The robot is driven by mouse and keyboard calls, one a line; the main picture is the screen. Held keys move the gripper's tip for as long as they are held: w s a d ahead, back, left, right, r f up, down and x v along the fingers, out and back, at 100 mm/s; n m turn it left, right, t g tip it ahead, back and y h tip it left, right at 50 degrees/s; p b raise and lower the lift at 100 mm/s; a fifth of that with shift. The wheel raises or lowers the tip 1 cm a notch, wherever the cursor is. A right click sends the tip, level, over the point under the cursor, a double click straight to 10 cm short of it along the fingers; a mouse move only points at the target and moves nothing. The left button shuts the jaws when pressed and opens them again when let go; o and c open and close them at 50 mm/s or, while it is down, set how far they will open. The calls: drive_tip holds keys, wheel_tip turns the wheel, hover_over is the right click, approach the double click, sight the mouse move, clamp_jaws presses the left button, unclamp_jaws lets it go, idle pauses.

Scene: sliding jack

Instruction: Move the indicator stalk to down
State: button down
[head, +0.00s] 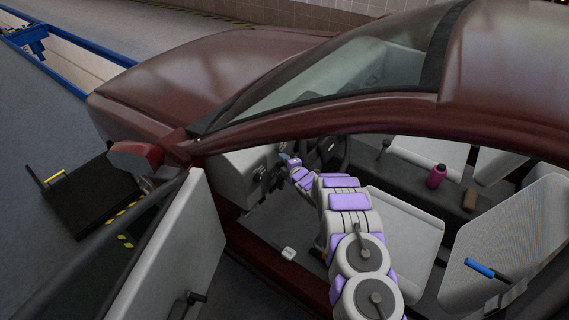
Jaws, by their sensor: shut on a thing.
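The steering wheel (335,152) is dark and stands inside the maroon car, partly behind my arm. My gripper (287,161) is at the dashboard, just left of the wheel in the picture, small and far off. It is shut on a thin thing there, which by its place is the indicator stalk. The stalk itself is too small and too covered to make out, so its up or down position cannot be told.
My arm passes through the open doorway, under the roof frame (390,115) and over the front seat (400,235). The open door (170,260) stands at the left. A white block (288,254) lies on the floor.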

drive_tip(key=c, duration=0.9)
unclamp_jaws()
drive_tip(key=shift+a, duration=0.15)
drive_tip(key=p+v, duration=0.2)
drive_tip(key=v, duration=1.5)
drive_tip(key=shift+r, duration=0.1)
